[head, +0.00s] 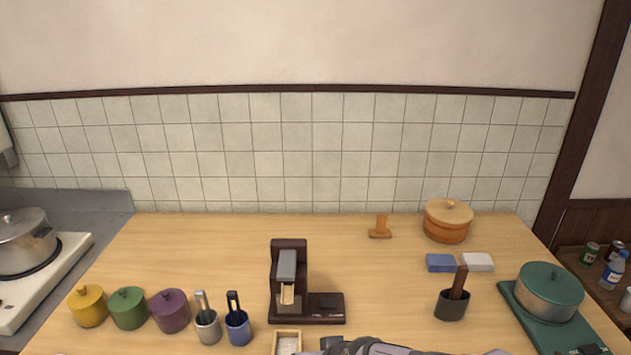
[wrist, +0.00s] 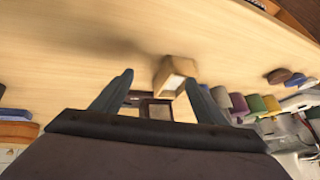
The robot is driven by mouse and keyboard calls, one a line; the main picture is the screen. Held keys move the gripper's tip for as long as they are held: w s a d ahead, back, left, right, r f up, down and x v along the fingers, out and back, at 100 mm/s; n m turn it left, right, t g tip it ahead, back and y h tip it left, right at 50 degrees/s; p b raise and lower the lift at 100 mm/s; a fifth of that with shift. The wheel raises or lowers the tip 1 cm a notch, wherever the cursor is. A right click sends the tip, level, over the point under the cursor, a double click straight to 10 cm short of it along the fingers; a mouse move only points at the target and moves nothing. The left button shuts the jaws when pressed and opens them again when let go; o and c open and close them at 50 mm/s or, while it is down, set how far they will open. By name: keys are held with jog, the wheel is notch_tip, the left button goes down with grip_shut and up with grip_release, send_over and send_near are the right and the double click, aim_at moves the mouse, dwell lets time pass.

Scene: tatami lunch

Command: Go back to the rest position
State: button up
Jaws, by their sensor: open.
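My gripper (wrist: 158,78) shows in the wrist view with its two grey fingers spread apart and nothing held between them. It is above the wooden table (wrist: 70,60). A small light-wood box (wrist: 172,68) with a white inside shows beyond the fingertips, near the right finger. The same box (head: 287,342) shows at the bottom edge of the head view, partly cut off. Part of my arm shows at the bottom of the head view, right of the box; the fingers cannot be made out there.
A dark brown press-like stand (head: 310,307) stands behind the box. Yellow (head: 88,308), green (head: 128,309) and purple (head: 169,312) lidded pots and two utensil cups (head: 237,328) are to the left. A dark holder (head: 452,305) and green pot (head: 550,291) are right.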

jog(key=s+d+m+g+h+p, duration=0.1)
jog(key=s+d+g+h+p, duration=0.2)
jog(key=s+d+g, duration=0.3)
jog(key=s+d+p, duration=0.1)
jog(key=s+d, duration=0.4)
jog(key=d, duration=0.4)
jog(key=shift+s+r+m, duration=0.25)
jog(key=shift+r+m, duration=0.05)
jog(key=shift+m, duration=0.1)
